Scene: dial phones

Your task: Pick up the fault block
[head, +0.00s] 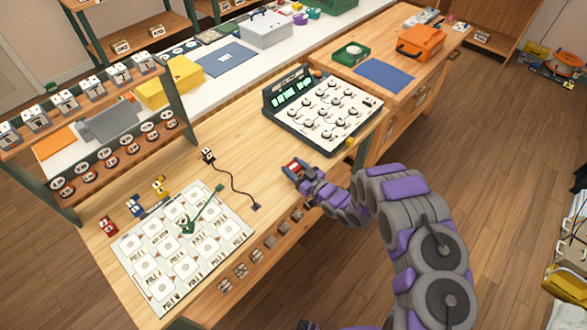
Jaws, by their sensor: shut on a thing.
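My gripper (299,172) is above the wooden workbench, in front of the dial console. It is shut on a small red block (293,166) with some white on it. The jaws cover part of this block, and no label on it can be read. Other small blocks stand beside the white card board: a red one (107,225), a blue one (135,206) and a yellow one (160,186). Which block is the fault block cannot be told by any writing.
The console (335,115) with dials stands at the back right of the workbench (232,130). The card board (165,262) with a green pointer (188,226) lies at front left. A black cable (235,188) crosses the middle. A shelf rack (180,95) stands at left.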

